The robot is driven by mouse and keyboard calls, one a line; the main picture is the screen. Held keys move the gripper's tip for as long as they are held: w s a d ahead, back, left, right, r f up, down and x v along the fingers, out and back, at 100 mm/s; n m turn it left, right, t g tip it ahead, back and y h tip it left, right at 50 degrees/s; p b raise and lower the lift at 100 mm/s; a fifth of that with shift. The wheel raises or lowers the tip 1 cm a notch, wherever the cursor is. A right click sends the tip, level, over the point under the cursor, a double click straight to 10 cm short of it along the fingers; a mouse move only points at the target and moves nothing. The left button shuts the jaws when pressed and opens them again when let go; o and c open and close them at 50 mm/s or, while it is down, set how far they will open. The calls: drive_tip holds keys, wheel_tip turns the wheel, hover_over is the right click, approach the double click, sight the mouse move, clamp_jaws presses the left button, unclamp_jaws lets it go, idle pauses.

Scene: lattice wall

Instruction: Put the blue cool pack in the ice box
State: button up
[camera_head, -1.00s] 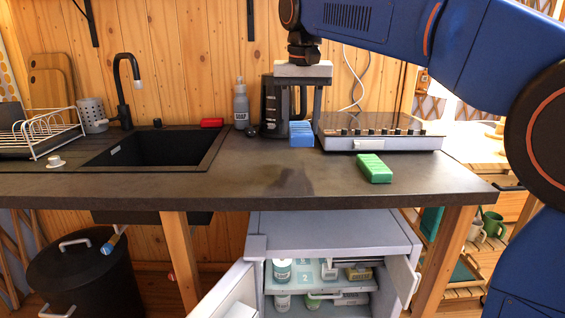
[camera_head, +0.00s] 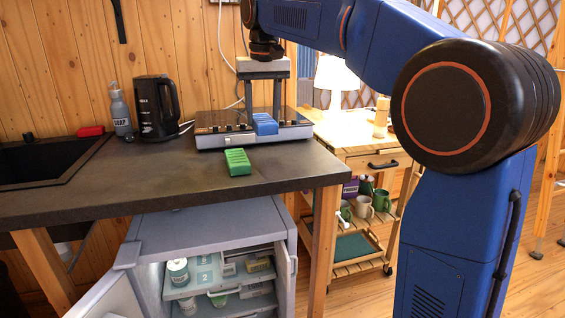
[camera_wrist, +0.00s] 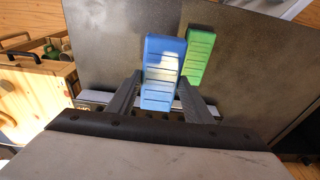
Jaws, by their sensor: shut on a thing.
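The blue cool pack (camera_head: 265,124) is between the fingers of my gripper (camera_head: 264,112), which is shut on it. In the head view it shows above the counter, in front of the knobbed appliance. In the wrist view the blue pack (camera_wrist: 163,70) sits between both fingers (camera_wrist: 159,88), its near end partly hidden. A grey cabinet (camera_head: 205,228) under the counter stands open at the front, with bottles and boxes on its shelves. I cannot tell whether this cabinet is the ice box; no other clear one shows.
A green pack (camera_head: 238,162) lies on the dark counter (camera_head: 150,185); it shows beside the blue one in the wrist view (camera_wrist: 199,55). The flat appliance (camera_head: 210,140), black kettle (camera_head: 157,107) and soap bottle (camera_head: 120,110) stand behind. A wooden trolley (camera_head: 365,150) with a lamp is right.

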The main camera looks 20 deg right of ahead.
drive_tip(key=shift+d+f, duration=0.2)
drive_tip(key=shift+d, duration=0.15)
wheel_tip(320, 180, down, 5)
drive_tip(key=shift+d+r, duration=0.1)
drive_tip(key=shift+d, duration=0.05)
drive_tip(key=shift+f, duration=2.4)
drive_tip(key=o, duration=1.2)
drive_tip(key=shift+f, duration=0.1)
wheel_tip(320, 180, up, 12)
hover_over(267, 131)
drive_tip(key=w+d, duration=0.1)
drive_tip(key=w, duration=0.3)
drive_tip(key=shift+w+d, duration=0.1)
drive_tip(key=shift+w, duration=0.1)
